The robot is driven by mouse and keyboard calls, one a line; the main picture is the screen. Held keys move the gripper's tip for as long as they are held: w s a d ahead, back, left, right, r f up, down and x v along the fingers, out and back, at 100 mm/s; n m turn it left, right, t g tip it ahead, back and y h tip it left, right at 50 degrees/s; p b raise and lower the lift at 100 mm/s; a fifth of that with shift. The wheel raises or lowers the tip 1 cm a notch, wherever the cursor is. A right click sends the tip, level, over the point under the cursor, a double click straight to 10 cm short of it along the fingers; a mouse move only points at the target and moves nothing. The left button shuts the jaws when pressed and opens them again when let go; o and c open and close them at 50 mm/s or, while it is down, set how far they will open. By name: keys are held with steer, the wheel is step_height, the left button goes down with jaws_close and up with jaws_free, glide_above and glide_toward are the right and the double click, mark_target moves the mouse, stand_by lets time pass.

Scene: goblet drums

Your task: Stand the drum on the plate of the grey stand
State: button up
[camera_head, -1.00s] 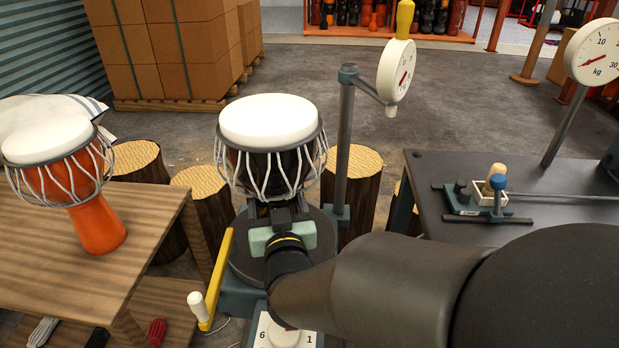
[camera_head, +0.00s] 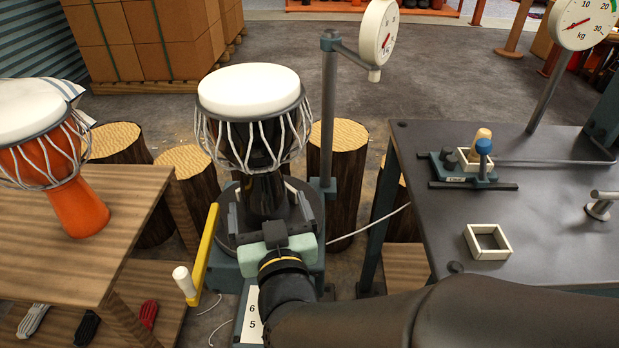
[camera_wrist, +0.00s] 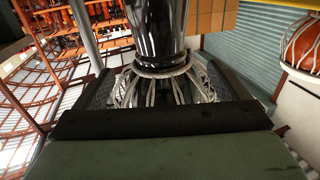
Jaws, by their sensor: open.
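The black drum (camera_head: 263,148), with a white head and pale ropes, stands upright over the round dark plate (camera_head: 310,226) of the grey stand (camera_head: 312,253). Its foot is partly hidden behind my gripper, so I cannot fully see the contact with the plate. My gripper (camera_head: 268,214) is open, one finger on each side of the drum's narrow black stem, with visible gaps. In the wrist view the stem (camera_wrist: 160,28) and ropes (camera_wrist: 165,85) show upside down beyond my spread fingers (camera_wrist: 160,92).
An orange drum (camera_head: 77,205) stands on the wooden table (camera_head: 130,210) at left. The stand has a yellow lever (camera_head: 205,250) and a post (camera_head: 328,115) with a dial (camera_head: 378,35). Log stools (camera_head: 340,165) stand behind. A dark bench (camera_head: 540,215) is at right.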

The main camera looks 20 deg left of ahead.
steer(key=shift+b+v, duration=1.45)
steer(key=shift+b, duration=0.8)
